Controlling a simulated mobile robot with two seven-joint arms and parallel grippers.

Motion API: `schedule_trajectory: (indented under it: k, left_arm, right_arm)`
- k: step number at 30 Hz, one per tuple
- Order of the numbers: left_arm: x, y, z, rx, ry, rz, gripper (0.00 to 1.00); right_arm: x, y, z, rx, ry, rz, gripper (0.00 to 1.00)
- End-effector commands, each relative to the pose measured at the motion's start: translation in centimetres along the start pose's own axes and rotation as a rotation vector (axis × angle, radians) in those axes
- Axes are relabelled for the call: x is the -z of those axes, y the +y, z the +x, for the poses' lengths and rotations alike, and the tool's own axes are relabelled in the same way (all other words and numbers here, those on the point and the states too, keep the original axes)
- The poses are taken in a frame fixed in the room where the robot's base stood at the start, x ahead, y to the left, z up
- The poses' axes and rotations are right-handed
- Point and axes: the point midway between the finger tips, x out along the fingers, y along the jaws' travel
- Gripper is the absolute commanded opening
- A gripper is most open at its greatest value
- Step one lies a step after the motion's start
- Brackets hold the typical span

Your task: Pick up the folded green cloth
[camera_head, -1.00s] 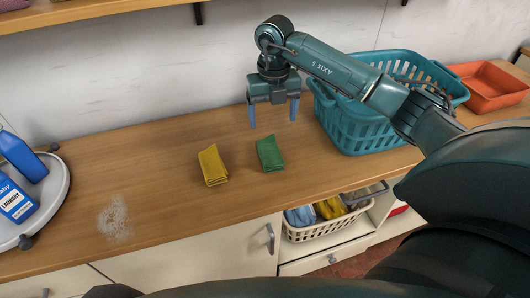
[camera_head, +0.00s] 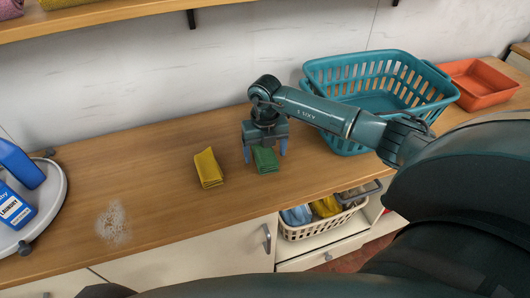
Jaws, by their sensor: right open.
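The folded green cloth (camera_head: 265,161) lies on the wooden counter, right of a folded yellow cloth (camera_head: 208,168). My right gripper (camera_head: 265,156) is low over the green cloth, with one blue finger on its left side and one on its right. Its jaws are open. The gripper body hides the far edge of the cloth. I cannot tell whether the fingers touch the cloth or the counter. My left gripper is not in view.
A teal basket (camera_head: 334,76) and an orange tray (camera_head: 478,84) stand at the right. A round tray (camera_head: 50,204) with blue bottles is at the left. A whitish spill (camera_head: 113,222) marks the counter. A cream basket (camera_head: 309,229) with cloths sits below. A shelf (camera_head: 120,12) runs above.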

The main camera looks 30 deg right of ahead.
Motion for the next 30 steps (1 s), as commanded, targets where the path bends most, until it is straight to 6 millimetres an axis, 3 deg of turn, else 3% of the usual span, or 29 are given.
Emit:
schedule_trajectory:
  k: [3, 21, 30]
  left_arm:
    - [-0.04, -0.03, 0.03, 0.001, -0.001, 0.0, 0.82]
    - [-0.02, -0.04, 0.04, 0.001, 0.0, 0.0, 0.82]
    - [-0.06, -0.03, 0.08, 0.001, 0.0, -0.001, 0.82]
  right_arm:
    - [0.0, 0.03, -0.02, 0.0, 0.0, -0.001, 0.8]
    - [-0.01, 0.03, -0.08, -0.001, 0.0, -0.001, 0.32]
    - [-0.09, 0.06, -0.72, -0.003, -0.003, -0.001, 0.31]
